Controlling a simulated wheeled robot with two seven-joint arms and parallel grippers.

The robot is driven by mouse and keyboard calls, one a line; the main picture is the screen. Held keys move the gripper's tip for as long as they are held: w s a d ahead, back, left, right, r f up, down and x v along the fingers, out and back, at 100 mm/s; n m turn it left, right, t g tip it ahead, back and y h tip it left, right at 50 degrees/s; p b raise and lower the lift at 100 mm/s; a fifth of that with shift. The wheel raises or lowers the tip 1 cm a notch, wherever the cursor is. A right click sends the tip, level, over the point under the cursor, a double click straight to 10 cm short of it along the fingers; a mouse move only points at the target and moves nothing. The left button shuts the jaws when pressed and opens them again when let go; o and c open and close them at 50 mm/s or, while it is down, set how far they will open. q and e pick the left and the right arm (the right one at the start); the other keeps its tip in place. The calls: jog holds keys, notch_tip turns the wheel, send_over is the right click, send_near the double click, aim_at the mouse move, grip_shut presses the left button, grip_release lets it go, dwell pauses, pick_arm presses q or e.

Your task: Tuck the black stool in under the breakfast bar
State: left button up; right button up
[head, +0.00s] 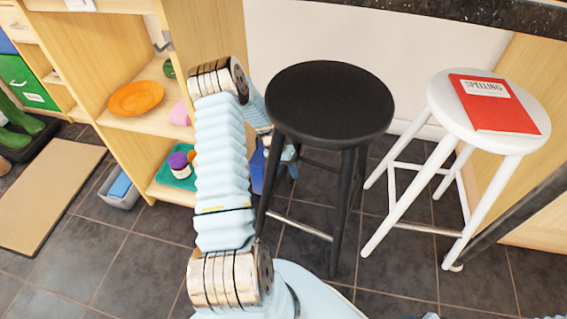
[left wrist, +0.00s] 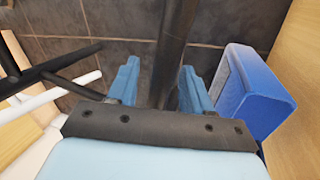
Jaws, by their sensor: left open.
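The black stool (head: 330,103) stands upright on the dark tiled floor, in front of the breakfast bar (head: 430,14), whose speckled dark top runs along the upper edge of the head view. My left gripper (head: 283,160) is behind the stool's left front leg in the head view and partly hidden by it. In the left wrist view the left gripper (left wrist: 160,84) is open, with a black stool leg (left wrist: 176,42) running between its two blue fingers. I cannot tell whether the fingers touch the leg. My right gripper is not in view.
A white stool (head: 437,108) with a red spelling book (head: 492,103) on it stands close on the right. A wooden shelf (head: 135,60) is at the left. A blue box (left wrist: 255,92) is right beside the left gripper. A grey bin (head: 120,190) sits on the floor.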

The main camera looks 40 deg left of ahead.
pick_arm(q)
jog(key=shift+d+f, duration=0.1)
jog(key=shift+f, duration=0.2)
jog(key=shift+c, duration=0.3)
grip_shut()
dwell(1.0)
